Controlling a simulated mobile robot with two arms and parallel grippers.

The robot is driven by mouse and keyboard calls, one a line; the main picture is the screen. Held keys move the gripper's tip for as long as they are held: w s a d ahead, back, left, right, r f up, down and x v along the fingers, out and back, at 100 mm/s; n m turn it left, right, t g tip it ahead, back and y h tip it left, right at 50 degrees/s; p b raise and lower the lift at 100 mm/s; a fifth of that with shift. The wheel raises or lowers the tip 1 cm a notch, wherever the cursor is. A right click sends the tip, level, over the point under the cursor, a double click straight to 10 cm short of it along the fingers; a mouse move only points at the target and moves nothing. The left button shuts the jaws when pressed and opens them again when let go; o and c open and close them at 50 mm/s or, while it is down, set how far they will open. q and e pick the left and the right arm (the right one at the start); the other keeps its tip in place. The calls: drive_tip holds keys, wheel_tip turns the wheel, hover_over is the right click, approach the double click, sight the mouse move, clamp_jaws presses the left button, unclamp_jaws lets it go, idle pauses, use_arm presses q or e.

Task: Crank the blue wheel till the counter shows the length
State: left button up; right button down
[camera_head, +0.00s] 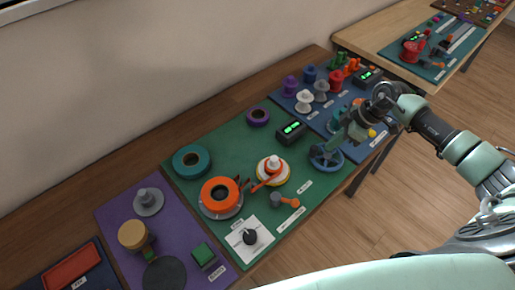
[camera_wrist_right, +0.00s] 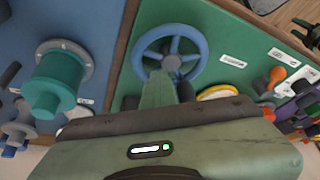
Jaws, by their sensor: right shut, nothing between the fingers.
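The blue wheel (camera_head: 324,166) lies flat at the right edge of the green mat. The wrist view shows its rim, spokes and grey hub (camera_wrist_right: 172,62). My right gripper (camera_head: 332,147) is over the wheel, shut with nothing held. In the wrist view its fingers (camera_wrist_right: 163,88) reach toward the near side of the hub; I cannot tell whether they touch the wheel. The counter (camera_head: 291,131) is a dark box with lit green digits just left of the wheel, too small to read. My left gripper is not in view.
A blue mat with several spools (camera_head: 304,100) adjoins behind. A purple mat (camera_head: 185,225) lies at front left.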

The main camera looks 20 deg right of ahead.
drive_tip(key=shift+w+a+r, duration=0.2)
drive_tip(key=shift+w+a, duration=0.15)
drive_tip(key=shift+a, duration=0.3)
drive_tip(key=shift+w+a+f, duration=0.1)
drive_tip(key=shift+f, duration=0.05)
drive_tip(key=shift+w+f+h, duration=0.1)
drive_tip(key=shift+w+h, duration=0.05)
drive_tip(key=shift+h, duration=0.15)
drive_tip(key=shift+w+d+f+b, duration=0.15)
drive_tip(key=shift+w+d+b, duration=0.25)
drive_tip(key=shift+w+b, duration=0.35)
drive_tip(key=shift+w+d+b, duration=0.25)
drive_tip(key=shift+d+b, duration=0.15)
drive_tip(key=shift+b, duration=0.3)
drive_tip(key=shift+w+d+b, duration=0.4)
drive_tip(key=shift+d+b, duration=0.4)
drive_tip(key=shift+b, duration=0.05)
drive_tip(key=shift+d+r, duration=0.2)
drive_tip(key=shift+d, duration=0.1)
drive_tip(key=shift+w+d, duration=0.15)
drive_tip(key=shift+d, duration=0.35)
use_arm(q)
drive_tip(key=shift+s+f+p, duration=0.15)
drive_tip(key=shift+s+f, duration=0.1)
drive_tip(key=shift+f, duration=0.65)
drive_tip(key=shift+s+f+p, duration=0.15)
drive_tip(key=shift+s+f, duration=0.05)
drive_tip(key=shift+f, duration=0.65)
use_arm(e)
drive_tip(key=shift+d, duration=0.7)
